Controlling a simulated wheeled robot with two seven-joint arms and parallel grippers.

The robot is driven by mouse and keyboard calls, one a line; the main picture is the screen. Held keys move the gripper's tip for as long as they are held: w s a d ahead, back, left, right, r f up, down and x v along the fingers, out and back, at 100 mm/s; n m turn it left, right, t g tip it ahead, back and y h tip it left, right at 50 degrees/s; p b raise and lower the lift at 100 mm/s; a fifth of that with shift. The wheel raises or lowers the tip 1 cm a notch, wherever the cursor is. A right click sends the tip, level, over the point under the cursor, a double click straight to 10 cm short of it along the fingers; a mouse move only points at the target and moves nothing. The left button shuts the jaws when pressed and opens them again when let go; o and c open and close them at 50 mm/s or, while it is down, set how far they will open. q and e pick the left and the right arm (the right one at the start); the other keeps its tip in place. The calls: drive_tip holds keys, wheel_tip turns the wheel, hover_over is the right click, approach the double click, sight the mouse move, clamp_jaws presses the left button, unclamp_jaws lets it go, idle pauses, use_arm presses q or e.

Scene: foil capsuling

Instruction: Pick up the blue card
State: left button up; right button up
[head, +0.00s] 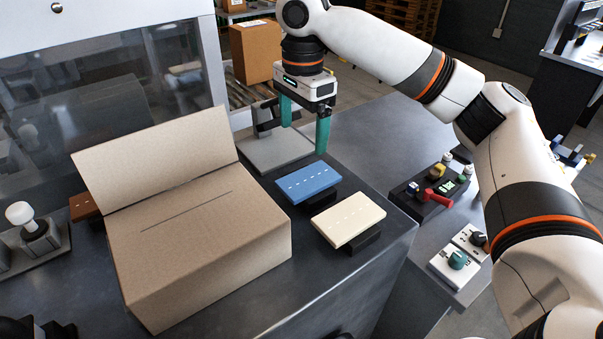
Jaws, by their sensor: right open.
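The blue card (308,182) lies tilted on a small dark stand on the dark counter, right of the cardboard box. It has a dashed white line across it. My right gripper (304,139) is open and empty, with green fingers pointing down. It hangs above and behind the blue card, apart from it in the picture. My left gripper is not in view.
A cream card (348,219) on a similar stand sits just in front of the blue card. A cardboard box (200,245) with a raised flap stands left. A grey plate (275,150) lies behind. A control panel (435,192) is at right.

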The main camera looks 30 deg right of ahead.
sight(309, 178)
drive_tip(key=f, duration=0.4)
drive_tip(key=shift+s+d+p, duration=0.15)
drive_tip(key=shift+s+p, duration=0.15)
drive_tip(key=shift+w+f, duration=0.1)
drive_tip(key=shift+f, duration=0.45)
drive_tip(key=f, duration=0.1)
drive_tip(key=f+p, duration=0.1)
drive_tip(key=f, duration=0.2)
drive_tip(key=shift+s+d+f, duration=0.2)
drive_tip(key=shift+s+d, duration=0.15)
drive_tip(key=shift+s, duration=0.05)
drive_tip(key=shift+w+f, duration=0.1)
drive_tip(key=shift+f, duration=0.2)
drive_tip(key=c, duration=1.1)
